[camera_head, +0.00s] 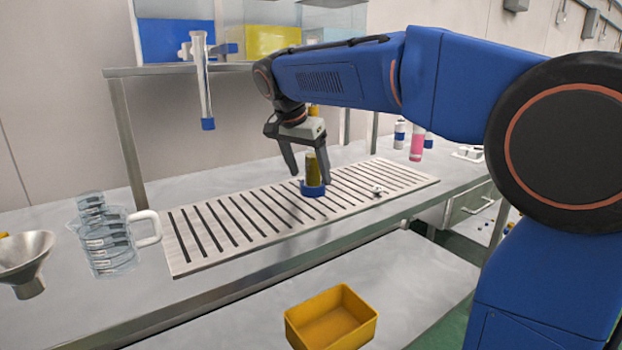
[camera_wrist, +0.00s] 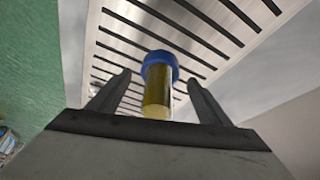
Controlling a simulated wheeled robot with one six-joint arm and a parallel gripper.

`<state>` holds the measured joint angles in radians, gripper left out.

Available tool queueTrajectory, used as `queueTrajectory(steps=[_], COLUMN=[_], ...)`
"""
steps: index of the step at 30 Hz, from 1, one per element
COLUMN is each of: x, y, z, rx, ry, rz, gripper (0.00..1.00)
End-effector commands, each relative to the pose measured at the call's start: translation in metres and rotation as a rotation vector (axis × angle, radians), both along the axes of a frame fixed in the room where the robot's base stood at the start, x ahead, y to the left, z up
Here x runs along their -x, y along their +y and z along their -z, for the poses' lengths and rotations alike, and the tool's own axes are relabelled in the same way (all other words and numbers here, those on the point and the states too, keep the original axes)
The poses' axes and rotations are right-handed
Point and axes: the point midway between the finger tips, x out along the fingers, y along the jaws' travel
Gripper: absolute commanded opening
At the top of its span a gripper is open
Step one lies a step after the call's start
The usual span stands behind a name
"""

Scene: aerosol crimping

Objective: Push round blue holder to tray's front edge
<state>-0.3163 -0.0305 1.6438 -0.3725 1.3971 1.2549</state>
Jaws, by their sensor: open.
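The round blue holder (camera_head: 312,189) stands on the slotted tray (camera_head: 215,239), near the middle of its length. A gold-coloured can (camera_head: 312,169) stands upright in it. My gripper (camera_head: 309,172) is above the tray, pointing down, with its fingers apart on either side of the can. In the wrist view the blue holder (camera_wrist: 158,62) and can (camera_wrist: 157,90) lie between my two open fingers (camera_wrist: 160,88), with a gap on each side. I cannot tell whether a finger touches the holder.
A clear measuring jug (camera_head: 108,245) and a metal funnel (camera_head: 27,262) stand left of the tray. A small metal part (camera_head: 378,191) lies on the tray, right of the holder. A yellow bin (camera_head: 331,320) sits lower in front. Bottles (camera_head: 417,142) stand behind right.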

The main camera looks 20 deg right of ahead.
Motion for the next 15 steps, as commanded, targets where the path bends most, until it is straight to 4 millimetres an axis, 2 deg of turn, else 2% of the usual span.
queueTrajectory(steps=[6,15], x=[-0.005,-0.007], y=[-0.007,-0.009], z=[0.021,0.027], rx=[0.001,0.000], ry=[0.001,0.000], rz=[0.000,0.000], gripper=[0.72,0.72])
